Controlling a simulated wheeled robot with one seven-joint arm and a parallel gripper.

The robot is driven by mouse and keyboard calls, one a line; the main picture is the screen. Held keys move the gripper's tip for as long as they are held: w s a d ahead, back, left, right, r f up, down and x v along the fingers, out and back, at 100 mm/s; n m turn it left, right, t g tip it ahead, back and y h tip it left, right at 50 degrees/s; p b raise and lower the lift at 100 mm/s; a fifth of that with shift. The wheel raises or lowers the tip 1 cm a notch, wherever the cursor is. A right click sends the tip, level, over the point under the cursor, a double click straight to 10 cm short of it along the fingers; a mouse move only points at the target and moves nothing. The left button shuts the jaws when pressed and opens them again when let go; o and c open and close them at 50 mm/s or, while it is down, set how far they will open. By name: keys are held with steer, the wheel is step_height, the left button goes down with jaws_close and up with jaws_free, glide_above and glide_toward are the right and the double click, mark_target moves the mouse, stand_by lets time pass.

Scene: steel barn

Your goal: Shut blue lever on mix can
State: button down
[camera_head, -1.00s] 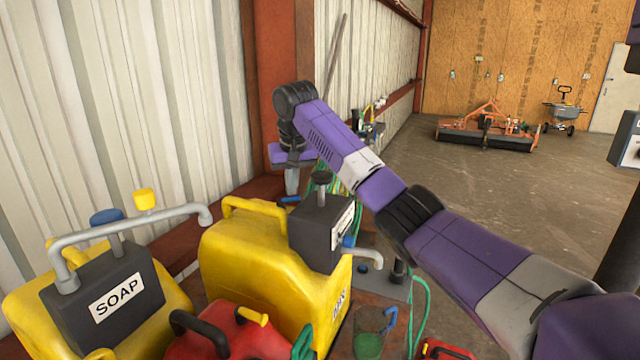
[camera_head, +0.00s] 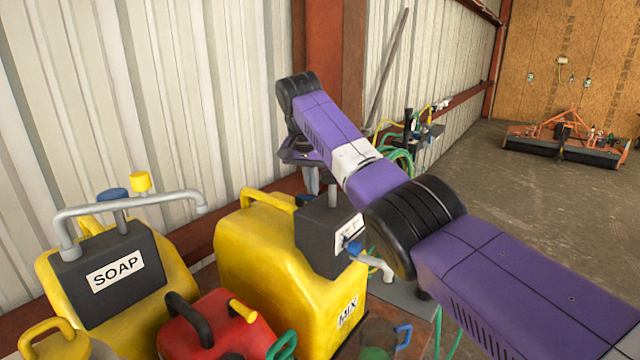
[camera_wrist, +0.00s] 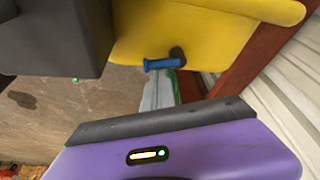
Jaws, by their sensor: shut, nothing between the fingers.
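The mix can (camera_head: 262,275) is a yellow can with a MIX label and a dark box (camera_head: 322,240) on top. It also shows at the top of the wrist view (camera_wrist: 200,35). A blue lever (camera_wrist: 162,64) with a dark pivot lies against the can in the wrist view. A bit of blue (camera_head: 304,199) shows behind the can top in the head view, below my gripper. My gripper (camera_head: 313,182) is shut and empty at the can's far side. In the wrist view its grey fingers (camera_wrist: 158,88) point at the lever; I cannot tell whether they touch it.
Another blue part (camera_head: 354,248) is by the grey spout (camera_head: 375,265). A SOAP can (camera_head: 120,280) and a red can (camera_head: 215,325) stand left and in front. The ribbed wall (camera_head: 200,90) rises close behind. Open floor (camera_head: 530,220) lies at right.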

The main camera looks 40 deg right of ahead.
steer(key=shift+w+a+r+p, duration=0.2)
steer(key=shift+w+a+p, duration=0.2)
steer(key=shift+p, duration=0.2)
steer(key=shift+w+f, duration=0.1)
steer(key=shift+w, duration=0.1)
steer(key=shift+a, duration=0.1)
